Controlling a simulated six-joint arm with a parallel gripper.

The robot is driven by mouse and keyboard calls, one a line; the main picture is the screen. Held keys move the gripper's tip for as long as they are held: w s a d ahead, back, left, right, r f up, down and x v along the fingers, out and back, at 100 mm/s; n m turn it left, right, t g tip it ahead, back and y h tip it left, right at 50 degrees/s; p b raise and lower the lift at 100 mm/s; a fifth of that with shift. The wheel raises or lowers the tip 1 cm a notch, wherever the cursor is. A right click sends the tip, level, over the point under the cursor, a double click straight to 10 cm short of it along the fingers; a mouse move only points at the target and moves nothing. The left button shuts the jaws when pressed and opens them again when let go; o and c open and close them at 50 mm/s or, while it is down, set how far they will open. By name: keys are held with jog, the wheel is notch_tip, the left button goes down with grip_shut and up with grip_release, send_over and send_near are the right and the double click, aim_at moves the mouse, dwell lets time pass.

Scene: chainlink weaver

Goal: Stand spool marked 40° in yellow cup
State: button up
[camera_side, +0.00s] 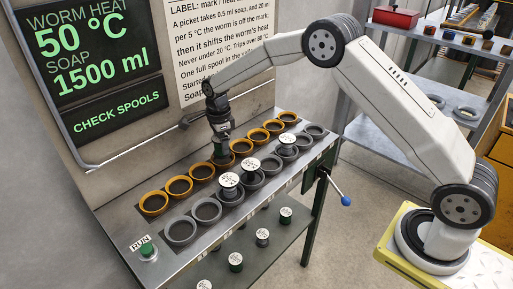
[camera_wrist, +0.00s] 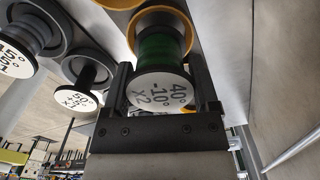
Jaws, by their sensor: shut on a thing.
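My gripper (camera_side: 219,122) points down over the yellow row and is shut on a green spool (camera_side: 224,134). In the wrist view my gripper (camera_wrist: 162,88) has one finger on each side of this spool (camera_wrist: 161,91), whose white top reads 40°, -10°, X2. The spool's lower end lines up with a yellow cup (camera_wrist: 181,14). In the side view that yellow cup (camera_side: 233,160) is partly hidden beneath my gripper. The spool looks upright; I cannot tell whether its foot touches the cup floor.
Other yellow cups (camera_side: 153,203) line the back row. Grey cups (camera_side: 180,231) form the front row, several holding white-topped spools (camera_side: 229,181). More spools (camera_side: 262,237) stand on the lower shelf. A green RUN button (camera_side: 147,250) sits at the near end, and a blue-tipped lever (camera_side: 345,200) at the right.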

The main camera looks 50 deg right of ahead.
jog(key=shift+f, duration=0.35)
dwell(0.3)
jog(key=shift+f, duration=0.35)
jog(key=shift+f, duration=0.55)
dwell(0.5)
jog(key=o, duration=1.3)
jog(key=shift+r, duration=4)
